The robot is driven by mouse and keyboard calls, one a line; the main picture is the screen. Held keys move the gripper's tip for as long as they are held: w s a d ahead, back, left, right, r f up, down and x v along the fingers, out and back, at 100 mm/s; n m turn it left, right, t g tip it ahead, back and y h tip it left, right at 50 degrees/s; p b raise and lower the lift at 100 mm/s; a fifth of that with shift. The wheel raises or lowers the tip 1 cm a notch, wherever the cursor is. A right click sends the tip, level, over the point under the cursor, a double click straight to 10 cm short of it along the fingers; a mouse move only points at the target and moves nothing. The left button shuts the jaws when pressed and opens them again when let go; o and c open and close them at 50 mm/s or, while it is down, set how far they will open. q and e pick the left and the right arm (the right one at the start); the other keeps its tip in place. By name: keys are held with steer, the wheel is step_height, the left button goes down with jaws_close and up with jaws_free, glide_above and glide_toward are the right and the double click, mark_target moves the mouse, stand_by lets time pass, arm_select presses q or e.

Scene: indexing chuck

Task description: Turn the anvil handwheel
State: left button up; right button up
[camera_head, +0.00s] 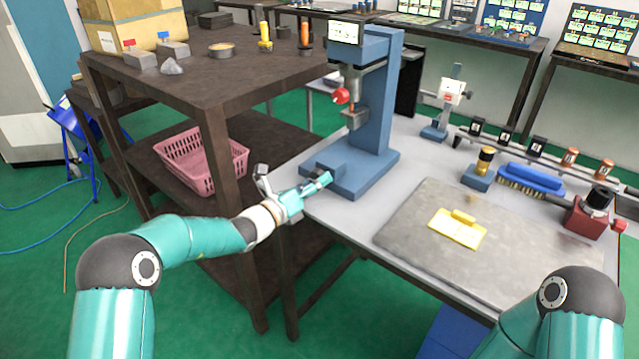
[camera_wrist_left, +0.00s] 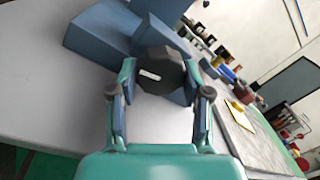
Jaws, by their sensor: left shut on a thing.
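The anvil handwheel (camera_wrist_left: 163,72) is a dark, many-sided knob with a short white mark on its face. In the left wrist view it sits at the front of the blue base, between the two fingers of my left gripper (camera_wrist_left: 160,88). The gripper is shut on it. In the head view my left gripper (camera_head: 316,186) is at the front left of the blue press (camera_head: 371,120), low by its base, and mostly hides the handwheel. The press has a small screen on top and a red knob on its head. My right gripper is out of view; only part of that arm shows.
A grey mat (camera_head: 415,222) with a yellow plate (camera_head: 457,229) lies right of the press. A blue brush (camera_head: 531,180) and a red vise-like fixture (camera_head: 586,218) stand farther right. A dark shelf (camera_head: 190,85) with a pink basket (camera_head: 200,163) stands close on the left.

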arm_select(q)
steer(key=shift+a+f+n, duration=0.1)
steer(key=shift+f+n, duration=0.2)
steer(key=shift+f, duration=0.05)
steer(key=o, duration=1.1)
steer(key=shift+s+a+r, duration=0.1)
steer(key=shift+s+r, duration=0.05)
steer(key=shift+o, duration=0.2)
steer(key=shift+r, duration=0.15)
steer(key=shift+r, duration=0.3)
step_height(320, 180, up, 9)
steer(key=shift+r, duration=0.15)
